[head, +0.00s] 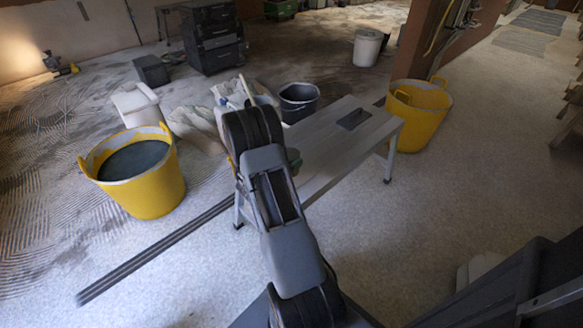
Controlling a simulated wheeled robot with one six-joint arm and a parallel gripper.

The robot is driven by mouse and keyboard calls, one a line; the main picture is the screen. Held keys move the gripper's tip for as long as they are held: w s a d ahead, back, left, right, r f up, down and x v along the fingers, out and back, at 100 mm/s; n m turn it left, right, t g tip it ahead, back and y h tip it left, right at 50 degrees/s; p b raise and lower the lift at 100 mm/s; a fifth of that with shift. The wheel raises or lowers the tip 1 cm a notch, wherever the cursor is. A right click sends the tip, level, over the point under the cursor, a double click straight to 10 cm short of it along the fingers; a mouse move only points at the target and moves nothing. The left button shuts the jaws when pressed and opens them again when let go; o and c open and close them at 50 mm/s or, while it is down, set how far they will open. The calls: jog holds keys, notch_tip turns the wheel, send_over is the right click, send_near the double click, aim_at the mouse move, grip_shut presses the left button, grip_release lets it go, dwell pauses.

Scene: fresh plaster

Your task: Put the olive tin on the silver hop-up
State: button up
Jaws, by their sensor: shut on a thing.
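The silver hop-up (345,146) is a low bench with a pale grey top and splayed legs, standing in the middle of the head view. My arm reaches out over its left end and covers that part. My gripper is hidden behind my own arm links. A small dark olive-green rounded thing (294,158) shows just right of the arm, against the hop-up's top. It may be the olive tin, mostly hidden; I cannot tell whether it is held or touches the top.
A dark flat patch (355,118) is on the hop-up's right part. A yellow tub (150,190) with dark contents stands left, another yellow tub (424,112) right. A black bucket (298,100) and pale sacks (196,128) are behind.

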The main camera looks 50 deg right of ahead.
jog(key=shift+s+d+f, duration=0.15)
jog(key=shift+d+f, duration=0.1)
jog(key=shift+f, duration=0.15)
jog(key=shift+f+b, duration=0.9)
jog(key=shift+f, duration=0.6)
jog(key=shift+f, duration=0.1)
jog(key=shift+f, duration=0.15)
jog(key=o, duration=1.1)
